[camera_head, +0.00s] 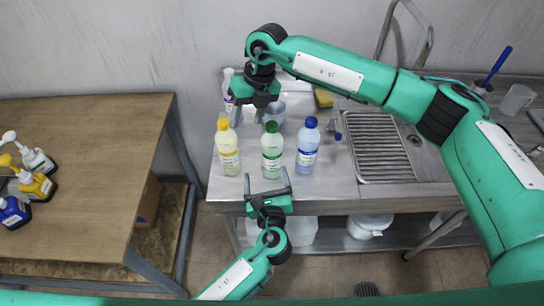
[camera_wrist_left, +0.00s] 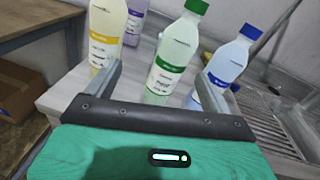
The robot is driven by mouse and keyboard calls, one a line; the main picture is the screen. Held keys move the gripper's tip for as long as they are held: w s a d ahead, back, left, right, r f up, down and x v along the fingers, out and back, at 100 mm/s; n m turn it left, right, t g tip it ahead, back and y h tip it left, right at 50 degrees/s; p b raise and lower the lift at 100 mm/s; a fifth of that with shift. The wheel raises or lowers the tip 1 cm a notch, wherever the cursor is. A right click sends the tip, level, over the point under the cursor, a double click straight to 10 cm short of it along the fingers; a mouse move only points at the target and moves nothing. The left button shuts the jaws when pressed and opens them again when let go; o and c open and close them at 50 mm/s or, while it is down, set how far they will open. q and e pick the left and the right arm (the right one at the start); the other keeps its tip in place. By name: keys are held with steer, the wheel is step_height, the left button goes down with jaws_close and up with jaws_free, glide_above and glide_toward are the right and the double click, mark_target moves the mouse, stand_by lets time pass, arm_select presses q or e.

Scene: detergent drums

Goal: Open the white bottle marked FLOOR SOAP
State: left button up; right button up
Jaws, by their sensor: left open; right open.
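No FLOOR SOAP lettering is legible in either view. A bottle with a whitish cap and purple label (camera_head: 228,90) stands at the back left of the metal counter, partly hidden by my right gripper. A white pump bottle (camera_head: 39,162) stands on the wooden table. Yellow-capped (camera_head: 228,150), green-capped (camera_head: 271,154) and blue-capped (camera_head: 308,146) bottles stand upright in a row at the counter's front. My left gripper (camera_head: 268,181) is open and empty just in front of the green-capped bottle, which also shows in the left wrist view (camera_wrist_left: 170,65). My right gripper (camera_head: 249,112) is open above the counter, behind the row.
A yellow sponge (camera_head: 323,98) lies near the wall. The sink with its ribbed drainer (camera_head: 378,150) is at the right. A gap separates the counter from the wooden table (camera_head: 95,150).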

mark_target(272, 138)
steer(key=w+d+h, duration=0.1)
steer(key=d, duration=0.1)
steer(key=w+d+r+h, duration=0.1)
steer(key=d, duration=0.1)
steer(key=w+d+r+t+h, duration=0.1)
steer(key=d, duration=0.1)
steer(key=shift+w+r+m, duration=0.1)
steer(key=shift+w+m, duration=0.3)
steer(key=shift+d, duration=0.1)
arm_select(q)
steer(key=w, duration=0.4)
steer(key=w+d+m, duration=0.1)
steer(key=w, duration=0.4)
steer(key=w+m, duration=0.1)
steer(key=w, duration=0.4)
steer(key=shift+d+r+t+h, duration=0.3)
steer(key=shift+d+t+h, duration=0.05)
steer(key=shift+t+h, duration=0.05)
